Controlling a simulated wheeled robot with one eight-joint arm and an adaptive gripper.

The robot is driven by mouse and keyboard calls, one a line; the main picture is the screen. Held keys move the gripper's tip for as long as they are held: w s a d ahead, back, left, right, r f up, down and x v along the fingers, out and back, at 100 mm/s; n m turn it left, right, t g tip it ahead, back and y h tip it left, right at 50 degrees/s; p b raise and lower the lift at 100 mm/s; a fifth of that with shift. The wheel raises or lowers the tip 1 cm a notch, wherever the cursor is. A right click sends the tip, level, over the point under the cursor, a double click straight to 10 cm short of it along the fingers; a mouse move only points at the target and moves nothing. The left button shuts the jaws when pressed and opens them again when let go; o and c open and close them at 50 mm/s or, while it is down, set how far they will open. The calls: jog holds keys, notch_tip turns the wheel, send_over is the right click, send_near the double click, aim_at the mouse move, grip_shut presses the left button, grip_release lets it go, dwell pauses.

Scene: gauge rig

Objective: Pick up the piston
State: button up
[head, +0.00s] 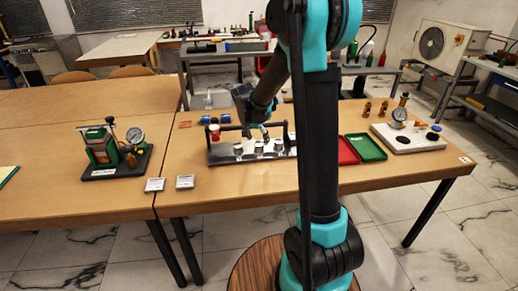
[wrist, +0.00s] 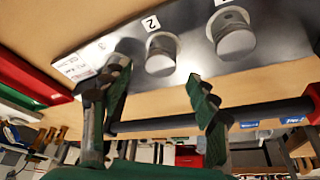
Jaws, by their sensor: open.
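Several short silver cylinders, piston-like, sit in a row in a dark rack (head: 222,157) on the wooden table; I cannot tell which one is the piston. In the wrist view, one silver cylinder (wrist: 236,38) stands in a hole at the upper right. Another silver cylinder (wrist: 160,56) stands beside the label "2". A third is partly hidden behind the left finger. My gripper (head: 264,129) is over the rack in the head view. In the wrist view my gripper (wrist: 155,82) is open, its green fingers apart and nothing held between them.
A dark bar runs along the rack's far side. Red (head: 347,152) and green (head: 367,147) trays lie to its right, beyond them a pale gauge base (head: 405,140). A green rig (head: 103,148) with a gauge stands left. Two small grey boxes (head: 154,185) lie near the front edge.

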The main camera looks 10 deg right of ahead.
aim_at(259, 144)
jog(key=shift+x, duration=2.6)
jog(key=shift+s, duration=0.1)
jog(key=c, duration=1.3)
